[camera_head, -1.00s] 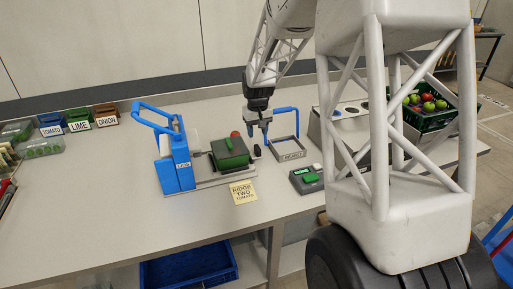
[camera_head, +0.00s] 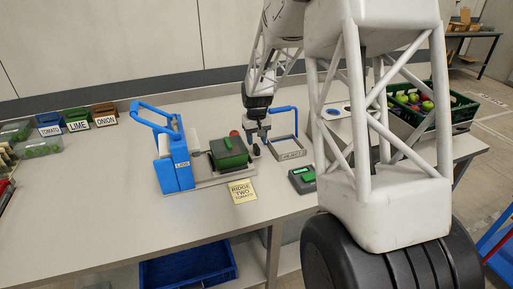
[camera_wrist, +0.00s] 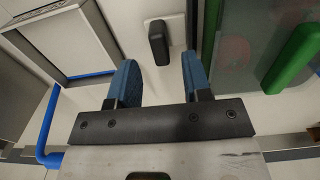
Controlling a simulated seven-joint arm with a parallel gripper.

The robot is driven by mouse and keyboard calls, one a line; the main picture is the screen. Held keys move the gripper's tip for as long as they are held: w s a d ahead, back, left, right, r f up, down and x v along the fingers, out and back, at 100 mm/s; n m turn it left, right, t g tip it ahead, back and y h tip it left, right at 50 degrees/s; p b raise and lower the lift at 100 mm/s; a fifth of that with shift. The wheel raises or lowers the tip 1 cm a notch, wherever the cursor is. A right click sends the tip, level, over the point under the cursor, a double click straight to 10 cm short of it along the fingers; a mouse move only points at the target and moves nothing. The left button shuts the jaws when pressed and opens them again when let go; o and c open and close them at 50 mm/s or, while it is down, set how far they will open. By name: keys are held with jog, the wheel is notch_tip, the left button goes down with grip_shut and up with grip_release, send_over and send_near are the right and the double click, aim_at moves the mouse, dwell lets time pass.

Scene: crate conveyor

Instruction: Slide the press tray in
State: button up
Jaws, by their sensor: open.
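The blue press (camera_head: 174,160) stands on the worktop with its lever arm raised. Its grey tray (camera_head: 215,179) sticks out to the right, with a dark green lidded box (camera_head: 229,153) on it. A small black knob (camera_head: 256,150) stands at the tray's right end. My gripper (camera_head: 261,139) is open just above and beside the knob. In the wrist view, the knob (camera_wrist: 158,45) is ahead of and between my two blue fingertips (camera_wrist: 158,72), apart from both. The box's green handle (camera_wrist: 297,58) is to the right there.
A grey frame with a blue handle, labelled REJECT (camera_head: 289,154), stands just right of my gripper. A device with a green button (camera_head: 303,178) is in front of it. A yellow note (camera_head: 242,191) lies before the tray. The front left worktop is clear.

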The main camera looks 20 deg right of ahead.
aim_at(257, 146)
jog(key=shift+f, duration=2.2)
grip_shut()
